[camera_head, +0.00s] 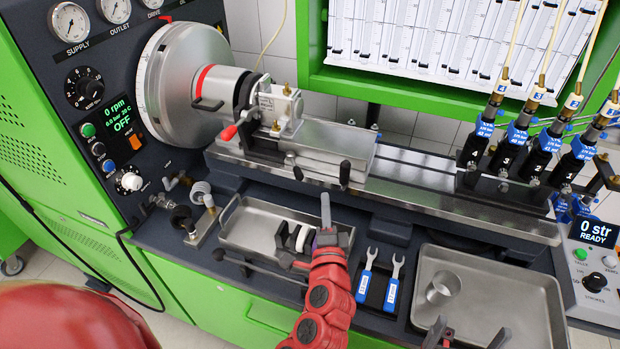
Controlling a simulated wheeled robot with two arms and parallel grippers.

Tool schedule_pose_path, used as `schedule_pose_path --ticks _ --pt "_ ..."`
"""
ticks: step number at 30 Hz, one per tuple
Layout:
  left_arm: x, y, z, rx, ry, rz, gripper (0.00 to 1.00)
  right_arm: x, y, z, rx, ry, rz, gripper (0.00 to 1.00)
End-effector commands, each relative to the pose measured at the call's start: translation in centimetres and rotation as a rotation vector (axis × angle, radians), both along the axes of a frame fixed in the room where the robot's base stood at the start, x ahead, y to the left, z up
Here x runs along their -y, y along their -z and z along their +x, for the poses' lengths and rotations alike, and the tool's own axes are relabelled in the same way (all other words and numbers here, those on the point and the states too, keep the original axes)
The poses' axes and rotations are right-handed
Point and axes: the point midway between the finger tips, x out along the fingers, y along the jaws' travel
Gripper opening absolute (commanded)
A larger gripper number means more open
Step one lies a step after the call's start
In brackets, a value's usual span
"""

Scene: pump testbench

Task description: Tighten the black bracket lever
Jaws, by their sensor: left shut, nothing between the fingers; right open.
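A small black lever (345,173), which looks like the bracket lever, stands upright at the front edge of the metal rail, by the right end of the silver block (335,150). Its exact tightness cannot be told. My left gripper (326,211) is shut and empty, pointing up just below and left of this lever, apart from it in the picture. My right gripper (467,335) shows only its fingertips at the bottom edge, open and empty, in front of the right tray.
A left tray (232,238) lies behind my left gripper. Two blue-handled wrenches (365,285) lie right of it. A right tray (510,300) holds a metal cup (441,287). Injectors (500,115) stand at right.

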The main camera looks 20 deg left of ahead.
Motion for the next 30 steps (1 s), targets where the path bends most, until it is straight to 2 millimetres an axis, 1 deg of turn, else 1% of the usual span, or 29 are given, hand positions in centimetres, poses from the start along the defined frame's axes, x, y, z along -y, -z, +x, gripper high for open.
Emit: schedule_pose_path --ticks 5,8,12,15,20,21,24,30 --pt "-0.5 -0.2 1.0 -0.002 -0.005 -0.002 0.00 0.0 -0.6 0.0 0.000 0.000 0.000 1.00" --pt "-1.0 -0.4 2.5 -0.002 -0.005 -0.003 0.00 0.0 -1.3 0.0 0.000 0.000 0.000 1.00" --pt "-2.0 -0.5 5.2 -0.004 -0.005 -0.002 0.00 0.0 -2.3 0.0 0.000 0.000 0.000 1.00" --pt "-2.5 -0.7 7.2 0.000 -0.004 -0.001 0.00 0.0 -3.0 0.0 0.000 0.000 0.000 1.00" --pt "-3.4 -0.8 9.8 -0.001 -0.002 -0.001 0.00 0.0 -3.8 0.0 0.000 0.000 0.000 1.00" --pt "-4.0 -0.6 9.1 -0.003 -0.003 0.000 0.00 0.0 -4.2 0.0 0.000 0.000 0.000 1.00" --pt "-5.1 -0.3 8.1 -0.004 -0.002 -0.001 0.00 0.0 -4.8 0.0 0.000 0.000 0.000 1.00" --pt "-6.2 0.0 7.2 0.000 0.000 -0.001 0.00 0.0 -5.3 0.0 0.000 0.000 0.000 1.00"
